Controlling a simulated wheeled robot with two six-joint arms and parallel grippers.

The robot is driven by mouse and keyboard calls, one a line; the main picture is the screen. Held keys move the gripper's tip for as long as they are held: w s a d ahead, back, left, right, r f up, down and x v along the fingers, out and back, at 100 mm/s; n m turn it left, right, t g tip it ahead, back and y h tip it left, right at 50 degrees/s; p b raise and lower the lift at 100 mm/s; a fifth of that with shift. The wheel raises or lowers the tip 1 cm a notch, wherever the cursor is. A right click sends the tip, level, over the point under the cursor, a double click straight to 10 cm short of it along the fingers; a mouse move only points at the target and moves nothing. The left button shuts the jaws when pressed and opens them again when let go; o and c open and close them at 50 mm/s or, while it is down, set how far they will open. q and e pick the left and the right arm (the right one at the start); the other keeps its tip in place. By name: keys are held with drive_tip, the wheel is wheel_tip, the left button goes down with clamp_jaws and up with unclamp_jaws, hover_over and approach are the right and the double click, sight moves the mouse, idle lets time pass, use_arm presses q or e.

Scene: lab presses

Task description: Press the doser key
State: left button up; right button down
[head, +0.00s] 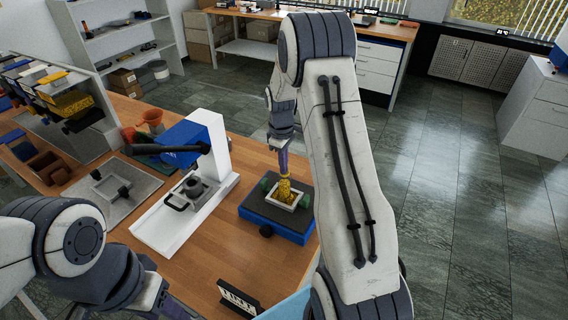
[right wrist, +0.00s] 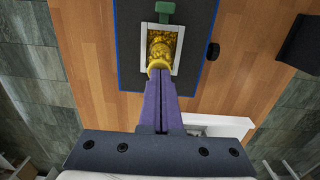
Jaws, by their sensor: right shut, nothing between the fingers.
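A low blue-sided block with a dark top (head: 258,213) stands near the right end of the wooden table. On it a pale square frame (head: 299,203) surrounds a yellow part (head: 284,190), with green pieces beside the frame. In the right wrist view the frame (right wrist: 178,60) and yellow part (right wrist: 163,42) are at top centre. My right gripper (head: 284,174) points down, its purple fingers shut and empty, tips (right wrist: 158,72) at the yellow part's near end; I cannot tell whether they touch. My left gripper (head: 165,306) is partly visible at lower left. I cannot identify the doser key for certain.
A white press with a blue head (head: 190,142) and black lever stands left of the block. A grey plate (head: 140,187) and colored bins (head: 65,90) lie farther left. A small black sign (head: 236,299) stands near the front. Bare wood lies between block and sign.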

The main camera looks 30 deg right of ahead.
drive_tip(key=shift+f, duration=0.7)
drive_tip(key=shift+s, duration=0.15)
drive_tip(key=shift+f, duration=0.1)
drive_tip(key=r+p, duration=0.2)
drive_tip(key=r, duration=0.1)
drive_tip(key=r+p, duration=0.1)
drive_tip(key=r, duration=0.1)
drive_tip(key=shift+w+a+r, duration=0.1)
drive_tip(key=shift+w+r, duration=0.15)
wheel_tip(320, 180, up, 9)
drive_tip(key=b, duration=0.2)
drive_tip(key=shift+a+r+b, duration=0.15)
drive_tip(key=shift+r+b, duration=0.05)
drive_tip(key=shift+b, duration=0.2)
